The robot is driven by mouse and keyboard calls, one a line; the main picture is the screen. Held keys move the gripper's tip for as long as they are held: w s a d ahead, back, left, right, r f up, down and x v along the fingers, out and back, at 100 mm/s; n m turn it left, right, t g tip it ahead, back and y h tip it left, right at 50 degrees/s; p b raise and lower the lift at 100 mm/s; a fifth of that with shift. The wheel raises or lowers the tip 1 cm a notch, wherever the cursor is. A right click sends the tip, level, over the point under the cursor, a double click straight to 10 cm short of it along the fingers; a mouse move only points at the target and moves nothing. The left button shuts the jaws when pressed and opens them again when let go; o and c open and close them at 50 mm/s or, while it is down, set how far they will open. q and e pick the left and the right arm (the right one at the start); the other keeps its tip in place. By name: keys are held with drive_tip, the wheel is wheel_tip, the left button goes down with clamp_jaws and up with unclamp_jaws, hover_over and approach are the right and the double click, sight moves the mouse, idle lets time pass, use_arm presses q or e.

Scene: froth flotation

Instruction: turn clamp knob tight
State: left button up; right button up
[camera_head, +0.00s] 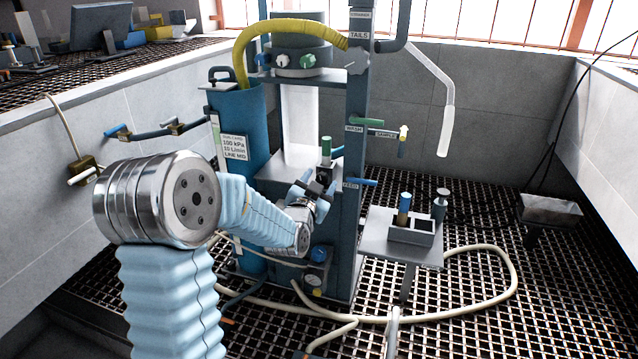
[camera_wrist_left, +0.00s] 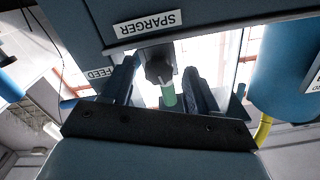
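A dark lobed knob (camera_wrist_left: 158,64) shows in the left wrist view, beside the SPARGER label (camera_wrist_left: 147,23). I take it to be the clamp knob. My left gripper (camera_wrist_left: 161,75) is open, with one finger on each side of the knob in that view. I cannot tell whether either finger touches it. A green cylinder (camera_wrist_left: 168,95) shows below the knob. The dark knob is not clear there. My right gripper is not in view.
A blue tank (camera_head: 240,125) stands left of the column post (camera_head: 352,130). A small grey stand (camera_head: 376,241) with a holder and two upright parts is to the right. A pale hose (camera_head: 500,290) loops over the grated floor. A grey knob (camera_head: 356,61) sits near the TAILS label.

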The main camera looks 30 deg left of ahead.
use_arm(q)
drive_tip(key=b+v, duration=0.6)
drive_tip(key=v, duration=0.8)
drive_tip(key=shift+a, duration=0.1)
